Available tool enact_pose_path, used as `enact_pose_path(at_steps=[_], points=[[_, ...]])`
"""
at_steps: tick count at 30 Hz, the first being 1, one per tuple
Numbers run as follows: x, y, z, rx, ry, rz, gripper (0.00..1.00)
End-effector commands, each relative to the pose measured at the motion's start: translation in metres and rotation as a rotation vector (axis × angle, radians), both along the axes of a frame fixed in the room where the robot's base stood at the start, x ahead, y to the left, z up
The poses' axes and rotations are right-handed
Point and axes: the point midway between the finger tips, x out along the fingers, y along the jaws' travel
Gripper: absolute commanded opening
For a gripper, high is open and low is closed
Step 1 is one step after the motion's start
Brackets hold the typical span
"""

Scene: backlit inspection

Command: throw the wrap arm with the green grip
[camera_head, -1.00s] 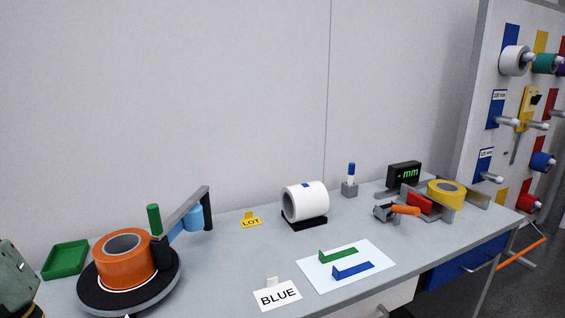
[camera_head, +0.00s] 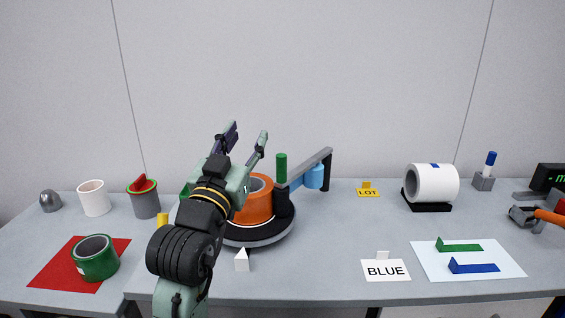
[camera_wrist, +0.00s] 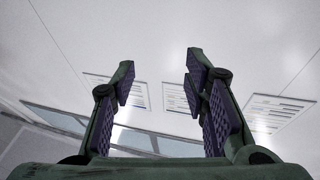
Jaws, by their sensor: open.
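The wrap arm (camera_head: 304,168) is a grey bar slanting up to the right from the turntable, with an upright green grip (camera_head: 281,168) at its lower left end. A light blue roll (camera_head: 314,177) hangs under its raised end, by a dark post. An orange roll (camera_head: 260,203) sits on the black turntable (camera_head: 268,236), partly hidden by my arm. My gripper (camera_head: 244,140) is open and empty, raised in front and to the left of the green grip, fingers pointing up. In the wrist view my open fingers (camera_wrist: 160,95) frame only wall and panels.
A white wedge marker (camera_head: 242,260) stands before the turntable. A green roll (camera_head: 96,258) on a red mat (camera_head: 52,271), a white cup (camera_head: 94,198) and a grey bin (camera_head: 144,200) are at left. A BLUE card (camera_head: 386,270) and white roll (camera_head: 432,183) are at right.

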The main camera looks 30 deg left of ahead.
Motion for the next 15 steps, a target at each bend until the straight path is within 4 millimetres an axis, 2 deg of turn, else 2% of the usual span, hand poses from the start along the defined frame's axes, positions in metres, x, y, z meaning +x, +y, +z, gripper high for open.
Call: enact_pose_path(at_steps=[1, 3, 6, 11, 15], points=[[0.008, 0.001, -0.028, -0.037, 0.09, -0.041, 0.41], [0.016, -0.005, -0.058, -0.079, 0.185, -0.098, 0.41], [0.021, -0.01, -0.083, -0.114, 0.263, -0.146, 0.41], [0.032, -0.012, -0.09, -0.13, 0.292, -0.168, 0.41], [0.055, -0.01, -0.088, -0.129, 0.291, -0.168, 0.41]])
